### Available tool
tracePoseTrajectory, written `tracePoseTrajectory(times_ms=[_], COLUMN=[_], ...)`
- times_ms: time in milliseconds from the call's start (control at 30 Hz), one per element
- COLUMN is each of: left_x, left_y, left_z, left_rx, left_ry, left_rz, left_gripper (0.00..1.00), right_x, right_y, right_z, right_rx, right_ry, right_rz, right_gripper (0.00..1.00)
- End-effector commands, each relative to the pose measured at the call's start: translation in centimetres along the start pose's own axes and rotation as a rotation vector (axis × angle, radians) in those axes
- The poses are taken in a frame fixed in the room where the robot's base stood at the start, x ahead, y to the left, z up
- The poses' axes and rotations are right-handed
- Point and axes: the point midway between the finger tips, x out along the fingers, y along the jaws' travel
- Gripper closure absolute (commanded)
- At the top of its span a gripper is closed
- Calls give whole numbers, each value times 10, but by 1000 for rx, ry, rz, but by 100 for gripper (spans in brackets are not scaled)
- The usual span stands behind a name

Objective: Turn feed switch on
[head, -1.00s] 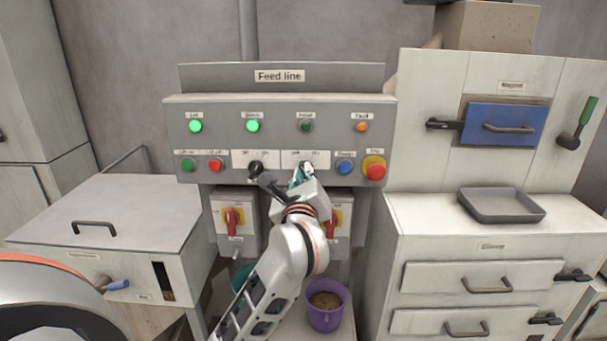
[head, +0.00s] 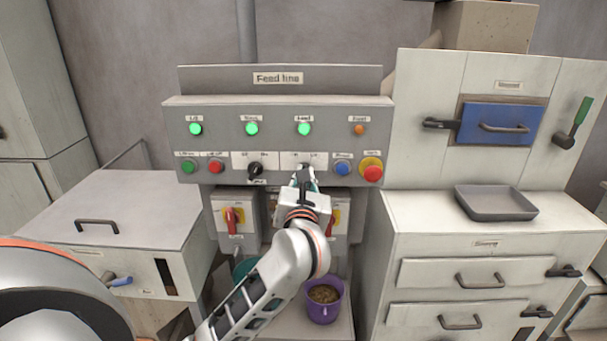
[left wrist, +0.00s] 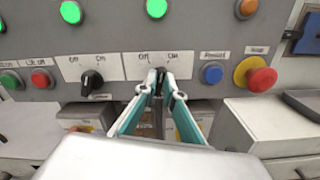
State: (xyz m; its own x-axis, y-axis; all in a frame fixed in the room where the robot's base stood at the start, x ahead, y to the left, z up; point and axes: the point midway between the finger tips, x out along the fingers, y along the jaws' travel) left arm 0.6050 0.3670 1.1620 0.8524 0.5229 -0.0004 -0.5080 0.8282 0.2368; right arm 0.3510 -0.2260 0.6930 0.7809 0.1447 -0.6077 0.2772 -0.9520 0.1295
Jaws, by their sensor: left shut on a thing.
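The feed switch is a small rotary knob on the grey Feed line panel (head: 225,110), under a white Off/On label plate (head: 290,157). My left gripper (head: 304,172) is at this switch and shut on it, and its fingers hide most of the knob. In the left wrist view the two fingertips (left wrist: 162,78) close together just below the label plate (left wrist: 165,64). The feed lamp (head: 304,129) above the switch glows green. My right gripper is not in view.
Beside the switch are a black selector knob (head: 255,170) on the left, a blue button (head: 342,168) and a red stop button (head: 372,173) on the right. Red-handled isolators (head: 233,217) sit below the panel. A purple bucket (head: 324,309) holds pellets.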

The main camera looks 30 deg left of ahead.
Motion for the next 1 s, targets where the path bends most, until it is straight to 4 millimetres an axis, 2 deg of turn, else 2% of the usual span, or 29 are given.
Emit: tracePoseTrajectory(times_ms=[400, 1000], left_x=[0, 0], left_y=[-2, -2], left_z=[0, 0], left_rx=[245, 302], left_ry=[-2, -1], left_rz=[0, 0], left_gripper=[100, 100], right_x=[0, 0], right_y=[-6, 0], right_z=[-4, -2], right_rx=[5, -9], right_ry=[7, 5], right_rz=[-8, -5], right_gripper=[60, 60])
